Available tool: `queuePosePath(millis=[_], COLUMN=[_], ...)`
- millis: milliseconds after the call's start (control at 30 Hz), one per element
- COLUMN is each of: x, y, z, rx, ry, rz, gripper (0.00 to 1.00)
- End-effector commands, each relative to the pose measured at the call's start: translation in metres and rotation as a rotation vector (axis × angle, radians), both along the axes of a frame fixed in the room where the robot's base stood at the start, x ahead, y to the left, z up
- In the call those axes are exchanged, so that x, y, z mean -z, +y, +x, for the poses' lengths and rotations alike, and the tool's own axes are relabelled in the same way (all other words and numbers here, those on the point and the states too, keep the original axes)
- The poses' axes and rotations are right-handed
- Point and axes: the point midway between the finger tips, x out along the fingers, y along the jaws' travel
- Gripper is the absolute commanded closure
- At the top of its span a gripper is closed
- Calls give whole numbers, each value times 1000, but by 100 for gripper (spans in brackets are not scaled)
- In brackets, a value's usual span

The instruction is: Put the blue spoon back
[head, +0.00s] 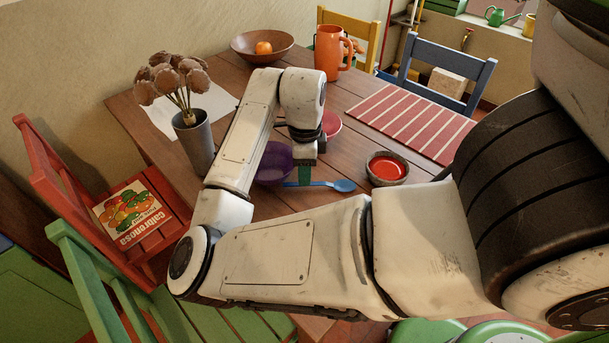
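The blue spoon (343,185) lies across the wooden table, its bowl to the right and its handle running left. My gripper (305,176) points down over the spoon's handle, with its green fingertips at or just behind the handle. Whether the fingers touch or grasp the handle cannot be told, nor how far apart they are. A purple bowl (272,168) stands just left of my gripper, partly hidden by my arm. A small dark bowl with red contents (387,168) stands to the right of the spoon.
A pink-red bowl (331,123) sits behind my gripper. A grey vase of dried flowers (195,140) stands left. An orange jug (329,52), a wooden fruit bowl (262,46) and a red striped mat (412,122) are farther back. Chairs surround the table.

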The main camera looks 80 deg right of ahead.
Motion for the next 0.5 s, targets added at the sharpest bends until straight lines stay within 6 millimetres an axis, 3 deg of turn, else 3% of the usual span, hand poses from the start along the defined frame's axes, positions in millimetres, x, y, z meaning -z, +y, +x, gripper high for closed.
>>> queuePosePath(millis=[100,300,500], x=[-29,-66,-85], y=[-1,0,0], z=[0,0,0], rx=[2,2,2], ry=[-4,-3,-2], rz=[-2,0,0], gripper=[61,61,61])
